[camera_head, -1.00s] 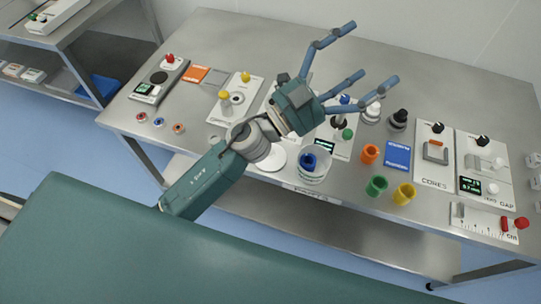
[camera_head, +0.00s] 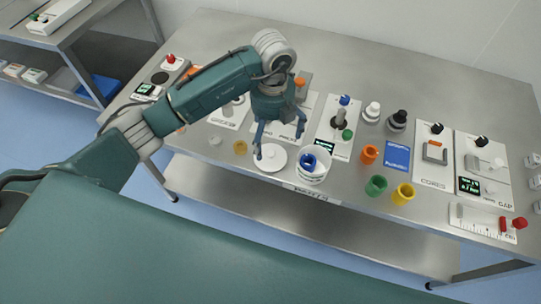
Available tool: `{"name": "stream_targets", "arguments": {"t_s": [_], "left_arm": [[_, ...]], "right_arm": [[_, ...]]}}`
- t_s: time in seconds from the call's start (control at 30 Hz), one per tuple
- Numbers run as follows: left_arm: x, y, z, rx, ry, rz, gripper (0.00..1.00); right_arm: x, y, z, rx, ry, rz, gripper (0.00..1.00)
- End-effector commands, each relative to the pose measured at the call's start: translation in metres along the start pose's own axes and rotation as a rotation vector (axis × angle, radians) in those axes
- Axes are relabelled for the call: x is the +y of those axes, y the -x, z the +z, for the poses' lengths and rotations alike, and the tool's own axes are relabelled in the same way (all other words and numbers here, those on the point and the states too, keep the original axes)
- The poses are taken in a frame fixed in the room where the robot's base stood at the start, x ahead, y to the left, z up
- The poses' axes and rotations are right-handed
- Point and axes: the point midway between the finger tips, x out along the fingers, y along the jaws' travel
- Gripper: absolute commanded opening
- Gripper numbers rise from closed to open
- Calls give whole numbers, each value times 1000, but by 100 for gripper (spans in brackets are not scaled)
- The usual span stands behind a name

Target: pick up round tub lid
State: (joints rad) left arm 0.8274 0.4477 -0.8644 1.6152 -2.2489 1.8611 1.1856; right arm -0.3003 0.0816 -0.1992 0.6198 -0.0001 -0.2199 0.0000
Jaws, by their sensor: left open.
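The round tub lid (camera_head: 271,160) looks like a flat white disc with a small knob, lying on the steel table near its front edge. My left gripper (camera_head: 279,143) points down above the lid. It is open and empty, with one finger over the lid's left part and another toward its upper right. Whether a finger touches the lid I cannot tell. The white round tub (camera_head: 318,178) stands just right of the lid, with a blue piece (camera_head: 308,162) in it. My right gripper is not in view.
Right of the tub stand green (camera_head: 376,186), yellow (camera_head: 403,194) and orange (camera_head: 369,154) cups. A post station (camera_head: 338,119) stands behind the tub. A small yellow part (camera_head: 240,147) lies left of the lid.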

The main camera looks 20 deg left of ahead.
Motion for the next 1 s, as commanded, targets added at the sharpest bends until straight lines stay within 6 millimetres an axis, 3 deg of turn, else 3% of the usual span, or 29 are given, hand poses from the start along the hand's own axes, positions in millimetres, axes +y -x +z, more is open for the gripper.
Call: {"name": "stream_targets", "arguments": {"t_s": [0.2,0.43,0.7,1.0], "left_arm": [[-1,-32,-2,5,-2,-3,100],[1,-50,-1,6,-2,-4,100],[2,-88,1,5,-3,-5,100],[3,-93,2,2,-4,-6,98]], "right_arm": [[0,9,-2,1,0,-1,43],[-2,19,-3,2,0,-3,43],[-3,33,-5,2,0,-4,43],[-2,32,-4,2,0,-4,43]]}}
